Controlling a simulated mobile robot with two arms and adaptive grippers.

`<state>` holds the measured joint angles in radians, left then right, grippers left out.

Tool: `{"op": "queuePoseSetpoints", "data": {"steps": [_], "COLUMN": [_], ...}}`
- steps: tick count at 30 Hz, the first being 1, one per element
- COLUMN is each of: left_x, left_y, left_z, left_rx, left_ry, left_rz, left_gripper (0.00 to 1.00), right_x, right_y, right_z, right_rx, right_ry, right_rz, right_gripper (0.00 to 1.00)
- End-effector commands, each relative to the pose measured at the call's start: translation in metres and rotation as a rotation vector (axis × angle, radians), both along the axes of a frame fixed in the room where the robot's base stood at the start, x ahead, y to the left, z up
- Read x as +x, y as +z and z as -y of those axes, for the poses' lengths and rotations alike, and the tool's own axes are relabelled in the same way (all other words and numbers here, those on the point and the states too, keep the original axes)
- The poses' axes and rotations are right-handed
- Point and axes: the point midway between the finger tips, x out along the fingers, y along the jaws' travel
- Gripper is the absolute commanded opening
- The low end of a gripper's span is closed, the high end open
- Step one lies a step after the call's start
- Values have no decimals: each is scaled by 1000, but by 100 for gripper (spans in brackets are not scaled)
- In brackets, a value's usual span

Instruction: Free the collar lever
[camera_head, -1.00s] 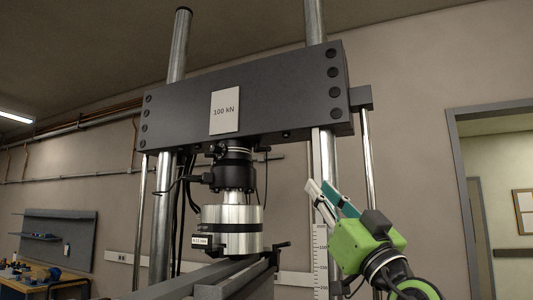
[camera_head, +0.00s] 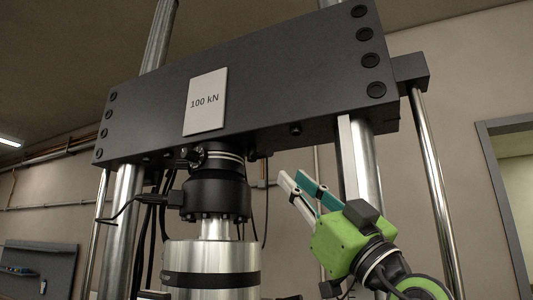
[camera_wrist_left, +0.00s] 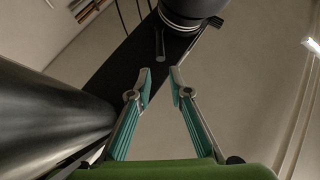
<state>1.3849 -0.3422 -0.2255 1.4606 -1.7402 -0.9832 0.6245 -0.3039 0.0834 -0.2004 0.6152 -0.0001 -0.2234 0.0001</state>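A black collar (camera_head: 217,190) sits under the crosshead, above a bright metal cylinder (camera_head: 212,262). A small dark knob or lever end (camera_head: 193,157) shows at its upper left; I cannot tell whether it is the collar lever. My left gripper (camera_head: 293,177) is right of the collar and apart from it, pointing up and left. In the left wrist view, its teal fingers (camera_wrist_left: 161,83) are spread with nothing between them. A short dark rod (camera_wrist_left: 160,43) shows beyond the fingertips, beside a round black part (camera_wrist_left: 190,14). My right gripper is not in view.
The dark crosshead (camera_head: 290,70) with a "100 kN" plate (camera_head: 205,101) spans above. Steel columns stand at left (camera_head: 122,225) and right (camera_head: 362,160), the right one behind my gripper. Black cables (camera_head: 140,201) hang left of the collar. Open air lies between gripper and collar.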

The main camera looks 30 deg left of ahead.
Motion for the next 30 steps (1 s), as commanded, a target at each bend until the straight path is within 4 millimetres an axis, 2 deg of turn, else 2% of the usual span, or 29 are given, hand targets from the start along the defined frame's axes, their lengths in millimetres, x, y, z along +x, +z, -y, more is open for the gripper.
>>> {"op": "queuePoseSetpoints", "data": {"steps": [1,3,6,15,21,30], "left_x": [2,7,13,29,34,35], "left_y": [12,23,39,75,84,84], "left_z": [-8,-16,-31,-67,-78,-81], "left_rx": [-2,0,-1,-1,1,0], "left_ry": [3,3,3,2,1,0], "left_rz": [0,0,-2,-1,-1,-2], "left_gripper": [19,19,19,19,19,19], "right_x": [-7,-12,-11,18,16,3], "right_y": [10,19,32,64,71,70], "right_z": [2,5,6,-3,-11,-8], "right_rx": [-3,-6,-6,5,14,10], "right_ry": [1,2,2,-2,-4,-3], "right_rz": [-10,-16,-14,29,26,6], "right_gripper": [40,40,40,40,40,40]}}
